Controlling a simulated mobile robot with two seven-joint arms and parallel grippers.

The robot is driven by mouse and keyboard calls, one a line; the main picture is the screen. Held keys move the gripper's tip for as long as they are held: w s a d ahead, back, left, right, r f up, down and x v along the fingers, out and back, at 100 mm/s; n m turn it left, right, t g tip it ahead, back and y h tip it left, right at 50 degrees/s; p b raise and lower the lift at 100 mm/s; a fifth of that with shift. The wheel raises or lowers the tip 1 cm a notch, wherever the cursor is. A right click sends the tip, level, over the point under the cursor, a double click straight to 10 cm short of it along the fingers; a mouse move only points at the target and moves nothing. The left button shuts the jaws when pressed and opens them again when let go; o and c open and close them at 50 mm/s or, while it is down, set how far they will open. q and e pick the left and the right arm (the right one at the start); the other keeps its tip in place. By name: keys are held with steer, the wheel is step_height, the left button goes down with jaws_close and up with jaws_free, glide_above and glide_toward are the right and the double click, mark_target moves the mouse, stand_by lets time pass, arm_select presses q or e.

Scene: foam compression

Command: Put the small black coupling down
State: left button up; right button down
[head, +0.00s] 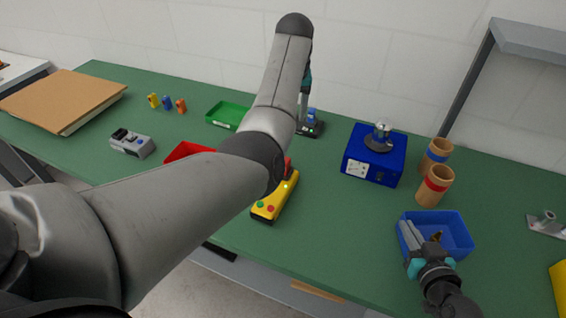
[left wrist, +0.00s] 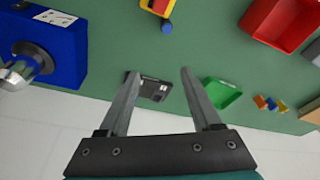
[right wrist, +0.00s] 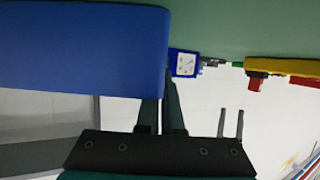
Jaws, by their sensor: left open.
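I cannot clearly pick out the small black coupling. A black device with a light panel (left wrist: 153,88) lies beyond and between the fingertips in the left wrist view. In the head view this black device (head: 312,130) stands at the back of the table, with a blue part (head: 311,114) above it. My left gripper (left wrist: 157,72) is open above this spot, with nothing visibly gripped. In the head view my left arm mostly hides it. My right gripper (head: 411,222) is at the blue bin (head: 462,226), its fingers close together, with nothing seen between them.
A blue box with a metal fixture (head: 372,157) stands right of the black device. Two brown cylinders (head: 434,186) stand near the blue bin. A green tray (head: 226,115), a red tray (head: 185,152) and a yellow control box (head: 276,203) lie left and in front.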

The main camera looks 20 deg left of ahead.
arm_select(q)
steer(key=f+n, duration=0.1)
steer(key=f, duration=0.2)
steer(key=s+f+n, duration=0.1)
steer(key=f, duration=0.2)
steer(key=a+f+n+g, duration=0.1)
steer(key=f, duration=0.2)
steer(key=shift+s+f+n, duration=0.2)
steer(key=shift+s+n, duration=0.15)
steer(key=shift+n, duration=0.05)
step_height(320, 180, down, 3)
steer(key=shift+r, duration=0.2)
steer(key=shift+w+a+f, duration=0.1)
steer(key=shift+a+f, duration=0.1)
steer(key=shift+f, duration=1.05)
jaws_close()
